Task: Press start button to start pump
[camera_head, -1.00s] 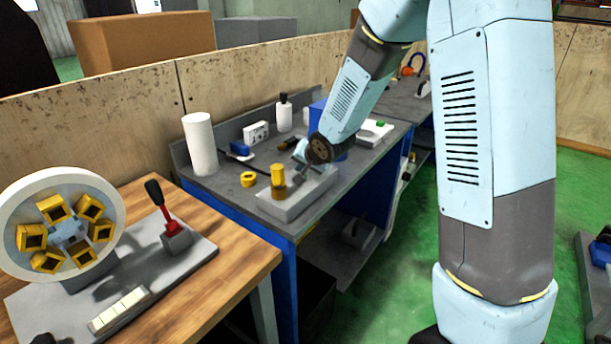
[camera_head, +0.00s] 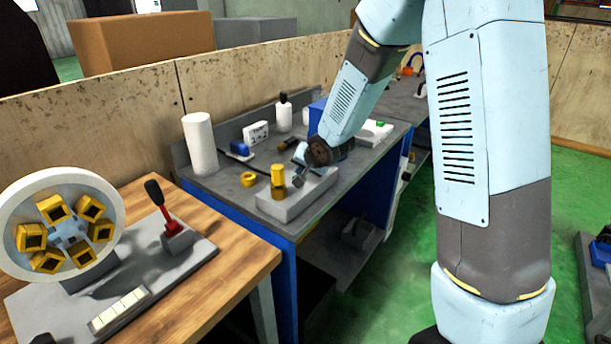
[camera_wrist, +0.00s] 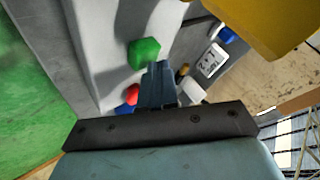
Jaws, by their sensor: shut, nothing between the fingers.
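In the wrist view, a green button (camera_wrist: 144,52) and a red button (camera_wrist: 132,94) stand on a pale grey housing (camera_wrist: 105,30). My gripper (camera_wrist: 157,68) is shut and empty. Its fingertips appear close beside the green button's lower right edge; I cannot tell whether they touch it. The fingers partly cover the area by the red button. In the head view, my gripper (camera_head: 300,153) is over the far end of the grey housing (camera_head: 290,208) on the bench. The buttons under it are not visible there.
A yellow cylinder (camera_head: 278,176) stands on the housing; a yellow part (camera_wrist: 265,18) looms close at the wrist view's upper right. A white cylinder (camera_head: 200,145), a bottle (camera_head: 284,112) and a socket box (camera_head: 256,132) stand behind. Another box has a green top piece (camera_head: 380,124).

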